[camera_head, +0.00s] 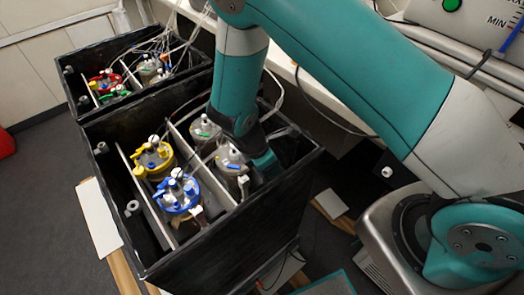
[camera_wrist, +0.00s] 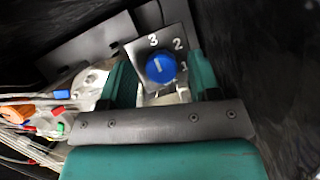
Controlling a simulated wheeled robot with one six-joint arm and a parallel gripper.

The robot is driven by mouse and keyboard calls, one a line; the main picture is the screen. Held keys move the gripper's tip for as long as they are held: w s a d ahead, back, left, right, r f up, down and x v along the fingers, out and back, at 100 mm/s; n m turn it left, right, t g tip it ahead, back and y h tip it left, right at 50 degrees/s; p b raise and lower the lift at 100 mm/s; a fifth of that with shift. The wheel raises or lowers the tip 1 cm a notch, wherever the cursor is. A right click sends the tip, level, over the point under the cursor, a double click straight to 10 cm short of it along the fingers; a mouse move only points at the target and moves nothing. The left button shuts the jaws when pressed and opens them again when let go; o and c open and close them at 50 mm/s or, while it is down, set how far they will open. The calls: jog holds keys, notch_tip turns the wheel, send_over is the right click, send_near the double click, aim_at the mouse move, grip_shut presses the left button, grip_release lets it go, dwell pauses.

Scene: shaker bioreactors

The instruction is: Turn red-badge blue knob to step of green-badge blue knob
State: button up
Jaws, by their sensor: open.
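In the wrist view a blue knob (camera_wrist: 160,68) sits on a grey plate marked 3, 2 and 1. A pale mark on its face points upward, roughly toward the 3. My gripper (camera_wrist: 159,77) is open, with one green finger on each side of the knob in the picture. I cannot tell whether the fingers touch it. In the head view my gripper (camera_head: 264,160) reaches down into the right end of the near black box, and the knob is hidden there. No red or green badge beside this knob can be made out, and no second blue knob shows clearly.
The near black box (camera_head: 225,235) holds vessels with a yellow lid (camera_head: 155,158), a blue lid (camera_head: 178,194) and grey lids. A farther box (camera_head: 75,70) holds red- and green-lidded vessels. Cables (camera_wrist: 25,145) lie left of my gripper in the wrist view. Dark walls stand close by.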

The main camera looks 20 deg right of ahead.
jog(key=v, duration=1.7)
jog(key=shift+b, duration=0.3)
jog(key=shift+r, duration=0.1)
